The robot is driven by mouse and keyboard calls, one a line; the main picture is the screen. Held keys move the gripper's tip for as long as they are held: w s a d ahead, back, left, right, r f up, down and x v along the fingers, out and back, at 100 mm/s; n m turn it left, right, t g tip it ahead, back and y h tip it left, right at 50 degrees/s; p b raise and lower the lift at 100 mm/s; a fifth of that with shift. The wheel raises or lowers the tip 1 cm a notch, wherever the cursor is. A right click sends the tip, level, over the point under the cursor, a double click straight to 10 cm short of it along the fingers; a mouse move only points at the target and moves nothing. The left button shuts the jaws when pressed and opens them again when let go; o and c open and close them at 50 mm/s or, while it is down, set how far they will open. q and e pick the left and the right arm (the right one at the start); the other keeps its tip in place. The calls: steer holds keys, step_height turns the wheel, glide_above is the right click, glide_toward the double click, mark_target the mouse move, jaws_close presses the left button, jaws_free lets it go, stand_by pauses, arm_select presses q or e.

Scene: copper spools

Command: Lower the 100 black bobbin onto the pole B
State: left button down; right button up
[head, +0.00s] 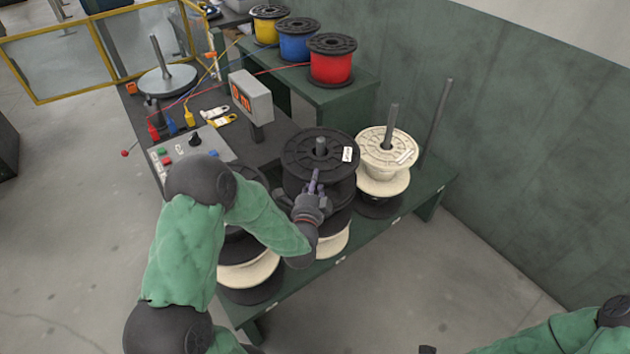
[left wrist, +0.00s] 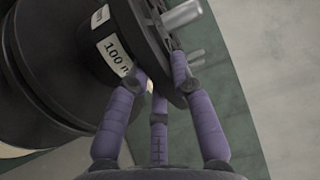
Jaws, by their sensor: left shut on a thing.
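The black bobbin (head: 300,150) with a white label on its top flange is over the middle stack on the green bench. A grey pole tip (head: 320,146) sticks up through its centre hole. My left gripper (head: 314,186) is shut on the bobbin's near side. In the left wrist view, purple fingers (left wrist: 160,95) close around the flange edge of the black bobbin (left wrist: 152,40), near a "100" label (left wrist: 115,52). The metal pole end (left wrist: 183,15) shows beyond the flange. I cannot tell whether the bobbin rests on the spools below. The right gripper is out of view.
A cream spool stack (head: 385,160) stands close on the right, with a bare pole (head: 436,120) beyond it. Another cream and black stack (head: 250,272) is partly behind my left arm. A display box (head: 250,97) and colored spools (head: 331,62) stand behind.

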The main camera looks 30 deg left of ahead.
arm_select(q)
steer(key=shift+f+b, duration=0.25)
steer(key=shift+b, duration=0.2)
stand_by(0.3)
steer(key=c, duration=1.1)
jaws_free()
steer(key=shift+o, duration=0.5)
steer(key=shift+s, duration=0.1)
steer(key=shift+d+f, duration=0.1)
steer(key=shift+f, duration=0.1)
steer(key=v, duration=1.2)
steer(key=shift+r, duration=0.1)
